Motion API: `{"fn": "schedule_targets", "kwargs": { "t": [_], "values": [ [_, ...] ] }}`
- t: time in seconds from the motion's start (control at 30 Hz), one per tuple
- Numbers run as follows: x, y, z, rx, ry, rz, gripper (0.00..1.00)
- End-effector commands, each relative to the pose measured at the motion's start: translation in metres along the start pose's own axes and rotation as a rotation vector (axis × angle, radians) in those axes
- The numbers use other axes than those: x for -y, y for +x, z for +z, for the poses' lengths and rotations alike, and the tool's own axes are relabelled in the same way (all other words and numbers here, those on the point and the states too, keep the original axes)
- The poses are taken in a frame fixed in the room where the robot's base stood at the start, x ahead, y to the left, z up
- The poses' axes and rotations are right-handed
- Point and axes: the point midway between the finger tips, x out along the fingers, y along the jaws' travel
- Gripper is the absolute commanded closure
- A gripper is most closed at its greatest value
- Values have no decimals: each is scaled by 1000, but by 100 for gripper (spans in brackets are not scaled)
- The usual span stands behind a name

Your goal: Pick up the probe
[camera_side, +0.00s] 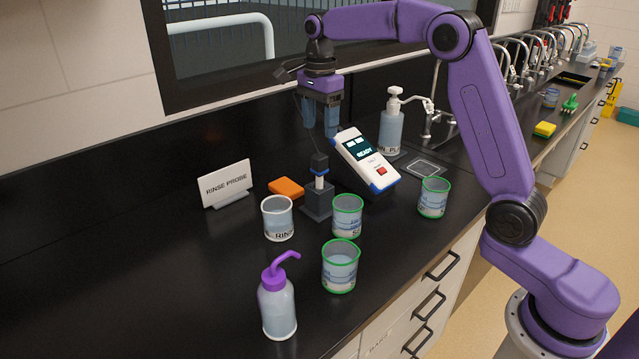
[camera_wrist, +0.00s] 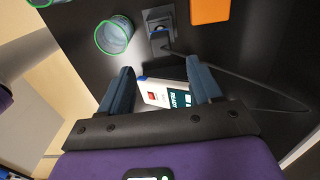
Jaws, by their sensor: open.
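A thin cable runs by the probe. The white meter (camera_side: 366,160) reading READY stands right of the probe and shows between the fingers in the wrist view.
Green-rimmed beakers (camera_side: 347,216) and a white-rimmed rinse beaker (camera_side: 277,218) stand close around the holder. An orange block (camera_side: 286,188) and a RINSE PROBE sign (camera_side: 227,185) are to the left. A purple-capped wash bottle (camera_side: 277,300) stands in front; a pump bottle (camera_side: 391,127) stands behind.

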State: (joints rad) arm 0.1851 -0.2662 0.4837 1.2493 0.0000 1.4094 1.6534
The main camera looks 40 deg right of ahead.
Motion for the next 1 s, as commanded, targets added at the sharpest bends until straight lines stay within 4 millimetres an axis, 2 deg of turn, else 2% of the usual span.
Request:
{"fn": "schedule_targets", "kwargs": {
  "t": [0.1, 0.33, 0.67, 0.9, 1.0],
  "values": [
    [-1, 24, 0, 0, 0, 5, 36],
    [-1, 63, 0, 0, 0, 4, 36],
    [0, 87, 0, 0, -1, 2, 36],
    [1, 120, -2, 0, -2, 2, 36],
    [1, 128, -1, 1, -3, 0, 36]
  ]
}}
